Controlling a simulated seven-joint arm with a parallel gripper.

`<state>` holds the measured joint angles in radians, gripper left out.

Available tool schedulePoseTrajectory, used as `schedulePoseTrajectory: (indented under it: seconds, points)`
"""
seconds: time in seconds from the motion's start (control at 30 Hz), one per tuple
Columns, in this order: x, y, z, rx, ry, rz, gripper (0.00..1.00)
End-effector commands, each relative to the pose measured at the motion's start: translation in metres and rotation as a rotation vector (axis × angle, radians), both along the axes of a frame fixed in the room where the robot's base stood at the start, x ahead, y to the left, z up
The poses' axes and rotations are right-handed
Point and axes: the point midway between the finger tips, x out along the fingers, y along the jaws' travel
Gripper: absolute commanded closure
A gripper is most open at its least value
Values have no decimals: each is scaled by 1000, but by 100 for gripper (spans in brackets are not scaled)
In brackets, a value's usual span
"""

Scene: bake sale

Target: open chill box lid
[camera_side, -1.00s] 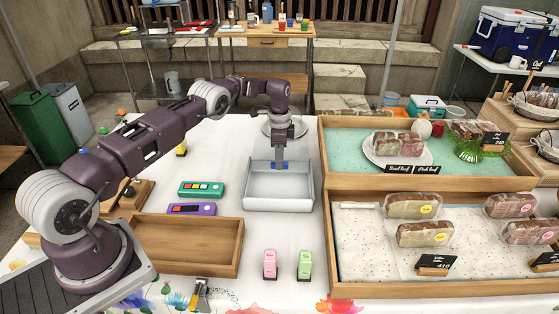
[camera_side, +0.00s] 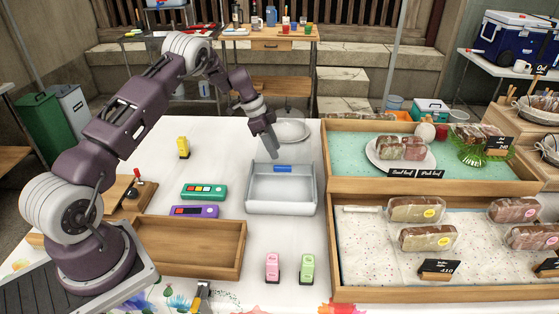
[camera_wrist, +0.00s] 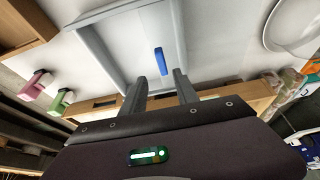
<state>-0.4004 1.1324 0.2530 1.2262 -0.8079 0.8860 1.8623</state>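The chill box appears to be the pale grey, shallow rectangular box (camera_side: 281,207) in the middle of the white table. It also shows in the wrist view (camera_wrist: 98,45). A blue handle (camera_side: 283,169) lies at its far end, and in the wrist view it is a short blue bar (camera_wrist: 161,61). I cannot tell whether a clear lid covers the box.
A wooden tray (camera_side: 190,272) and green (camera_side: 204,191) and purple (camera_side: 195,211) items lie left of the box. Pink (camera_side: 272,267) and green (camera_side: 307,268) small items stand in front. Wooden display crates (camera_side: 330,240) stand right. A white plate (camera_side: 291,130) lies behind.

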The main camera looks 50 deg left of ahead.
Motion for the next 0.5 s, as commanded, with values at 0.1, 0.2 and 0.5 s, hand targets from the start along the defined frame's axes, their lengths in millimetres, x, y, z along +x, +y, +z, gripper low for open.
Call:
schedulePoseTrajectory:
  seconds: [0.1,0.2,0.5]
  points:
    - [-4,8,-6,-1,-23,27,64]
    - [0,3,-23,-1,-22,24,64]
    - [13,-10,-64,0,-24,23,64]
